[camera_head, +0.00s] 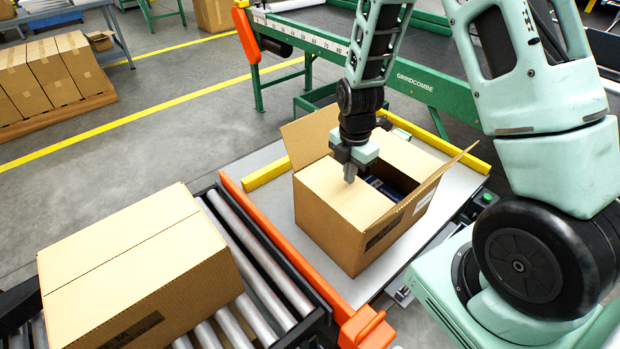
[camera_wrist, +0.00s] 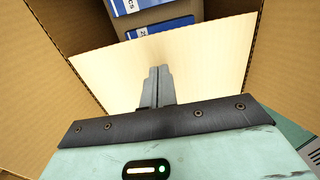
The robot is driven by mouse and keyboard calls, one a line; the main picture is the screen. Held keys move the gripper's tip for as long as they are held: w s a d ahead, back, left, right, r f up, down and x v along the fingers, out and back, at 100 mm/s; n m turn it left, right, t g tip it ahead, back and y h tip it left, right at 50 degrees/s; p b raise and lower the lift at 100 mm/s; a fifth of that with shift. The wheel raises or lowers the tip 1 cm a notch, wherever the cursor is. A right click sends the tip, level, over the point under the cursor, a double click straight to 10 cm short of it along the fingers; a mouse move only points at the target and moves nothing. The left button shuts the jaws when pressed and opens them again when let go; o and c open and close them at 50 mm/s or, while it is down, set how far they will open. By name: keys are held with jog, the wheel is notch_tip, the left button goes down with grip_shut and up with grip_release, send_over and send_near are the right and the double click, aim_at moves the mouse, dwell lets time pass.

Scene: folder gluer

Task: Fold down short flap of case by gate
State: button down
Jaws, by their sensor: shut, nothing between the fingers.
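The open cardboard case (camera_head: 335,232) stands on the pale table beside the orange gate (camera_head: 290,240). Its short flap on the gate side (camera_head: 335,190) lies inward over part of the opening; in the wrist view this pale flap (camera_wrist: 110,72) lies under my fingers. My gripper (camera_head: 350,180) is shut and empty, pointing down at this flap. I cannot tell whether the fingertips touch it. The long flaps stand up and outward, one at the left back (camera_head: 305,132) and one at the right (camera_head: 435,185). Blue-labelled goods (camera_wrist: 160,35) show inside, beyond the flap edge.
A closed case (camera_head: 135,265) sits on the roller conveyor (camera_head: 250,275) at the left. Yellow rails (camera_head: 265,175) border the table. A green machine (camera_head: 415,85) stands behind. Stacked cartons (camera_head: 45,75) stand on a pallet at the far left.

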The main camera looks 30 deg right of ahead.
notch_tip(320, 180, up, 9)
jog(key=p, duration=0.7)
jog(key=shift+d, duration=0.1)
dwell(1.5)
